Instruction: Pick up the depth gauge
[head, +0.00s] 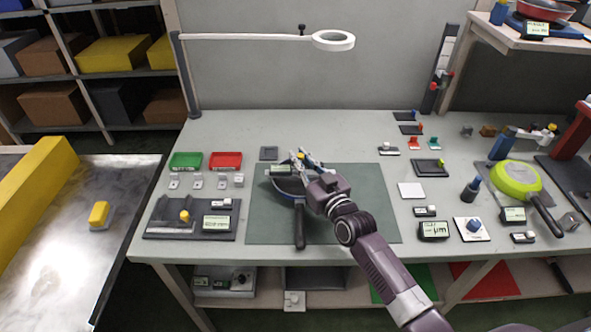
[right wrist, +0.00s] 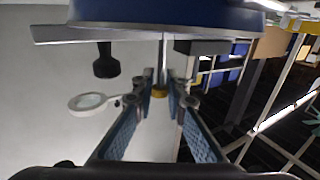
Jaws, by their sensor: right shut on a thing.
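The depth gauge (head: 280,170), with a grey-green display and a yellow knob, is at the blue pan (head: 281,188) on the dark green mat. My right gripper (head: 304,158) is shut on the gauge's upper part, above the pan. A large blue round body, seemingly the pan, fills the top of that view. The gripper hides part of the pan, and I cannot tell whether the gauge touches it. My left gripper is not in view.
The pan's dark handle (head: 300,228) points to the front edge. Green (head: 186,161) and red (head: 226,161) trays and a dark fixture (head: 165,222) stand at left. A green pan (head: 515,178) and small instruments stand at right. A ring lamp (head: 334,40) hangs behind. The mat's right part is clear.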

